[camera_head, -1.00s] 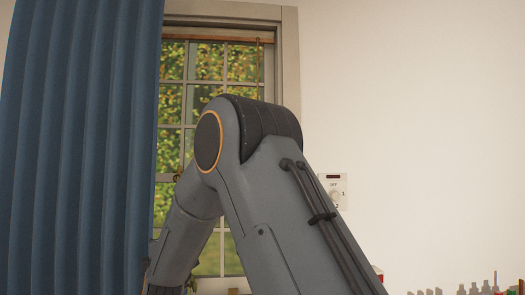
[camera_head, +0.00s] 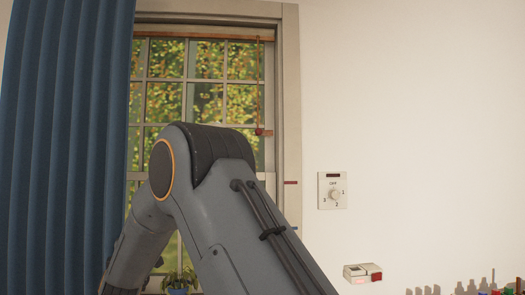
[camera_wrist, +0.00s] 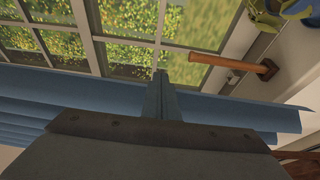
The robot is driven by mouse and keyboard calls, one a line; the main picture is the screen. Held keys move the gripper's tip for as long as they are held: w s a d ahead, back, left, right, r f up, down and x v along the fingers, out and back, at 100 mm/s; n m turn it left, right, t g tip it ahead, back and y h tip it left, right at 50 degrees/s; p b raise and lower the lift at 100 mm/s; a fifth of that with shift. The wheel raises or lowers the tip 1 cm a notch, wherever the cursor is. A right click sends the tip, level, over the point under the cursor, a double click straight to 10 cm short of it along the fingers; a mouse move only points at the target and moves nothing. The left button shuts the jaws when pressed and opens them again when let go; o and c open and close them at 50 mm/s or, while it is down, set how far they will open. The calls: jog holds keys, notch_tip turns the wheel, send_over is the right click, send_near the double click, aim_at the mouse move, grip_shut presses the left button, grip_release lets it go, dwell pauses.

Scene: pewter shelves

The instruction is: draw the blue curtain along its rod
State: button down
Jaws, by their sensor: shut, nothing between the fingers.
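The blue curtain (camera_head: 62,150) hangs in folds at the left of the head view, and its right edge lies along the left part of the window. It also shows in the wrist view as a blue band (camera_wrist: 60,95) across the picture, on both sides of my fingers. My gripper (camera_wrist: 160,76) is shut in the wrist view, its two fingers together and close to the curtain's edge. I cannot tell whether they touch the cloth. In the head view the gripper is out of sight below my bent arm. The rod is not visible.
The window (camera_head: 200,85) is largely uncovered. A hammer (camera_wrist: 215,62) with a wooden handle lies near the window in the wrist view. A potted plant (camera_head: 179,282) stands low by the window. A dial plate (camera_head: 332,190) and a small white box (camera_head: 362,273) are at right.

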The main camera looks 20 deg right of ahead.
jog(key=w+a+p, duration=0.1)
jog(key=a, duration=0.3)
jog(key=w+a+p, duration=0.1)
jog(key=a, duration=0.4)
jog(key=w+a+p, duration=0.1)
jog(key=w+a, duration=0.1)
jog(key=a, duration=0.3)
jog(key=shift+a, duration=0.2)
jog(key=shift+s+d+r+p, duration=0.1)
jog(key=shift+s+d+p, duration=0.05)
jog(key=shift+s+p, duration=0.3)
jog(key=p, duration=0.7)
send_near(81, 249)
jog(key=shift+s+d, duration=0.15)
